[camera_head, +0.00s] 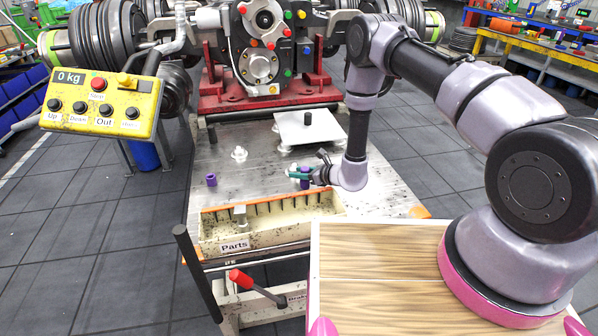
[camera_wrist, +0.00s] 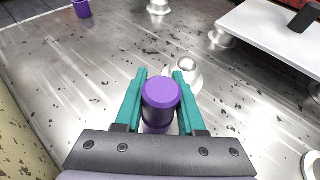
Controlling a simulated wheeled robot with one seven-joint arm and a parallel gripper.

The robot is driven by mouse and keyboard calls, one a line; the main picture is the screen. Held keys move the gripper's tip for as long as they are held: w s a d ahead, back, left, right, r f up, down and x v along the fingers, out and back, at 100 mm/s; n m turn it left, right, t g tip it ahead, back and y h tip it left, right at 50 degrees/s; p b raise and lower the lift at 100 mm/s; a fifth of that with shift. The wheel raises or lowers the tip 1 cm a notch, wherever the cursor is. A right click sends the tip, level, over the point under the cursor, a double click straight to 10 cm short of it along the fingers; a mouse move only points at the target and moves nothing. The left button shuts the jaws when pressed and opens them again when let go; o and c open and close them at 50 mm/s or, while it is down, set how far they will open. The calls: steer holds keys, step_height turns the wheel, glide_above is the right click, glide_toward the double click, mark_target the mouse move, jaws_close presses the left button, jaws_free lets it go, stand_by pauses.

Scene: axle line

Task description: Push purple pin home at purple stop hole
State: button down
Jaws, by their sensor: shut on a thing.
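My gripper (camera_head: 302,175) is low over the metal table top, left of the forearm. Its teal fingers are shut on a purple pin (camera_head: 305,183). In the wrist view the pin (camera_wrist: 161,94) sits upright between the fingertips (camera_wrist: 160,100), with a round purple head on top and a dark band below it. The pin's lower end is hidden, so I cannot tell whether it touches the table. A second purple cylinder (camera_head: 211,180) stands alone on the table to the left; it also shows in the wrist view (camera_wrist: 82,8). I cannot make out a purple stop hole.
A pale parts tray (camera_head: 222,240) lies along the table's front edge. A white plate (camera_head: 290,122) with a dark knob stands behind the gripper. A shiny round fitting (camera_wrist: 187,70) is just beyond the pin. The red-based machine (camera_head: 262,95) stands at the back. Table left of the gripper is mostly clear.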

steer(key=shift+f, duration=0.1)
steer(key=shift+c, duration=2.2)
jaws_free()
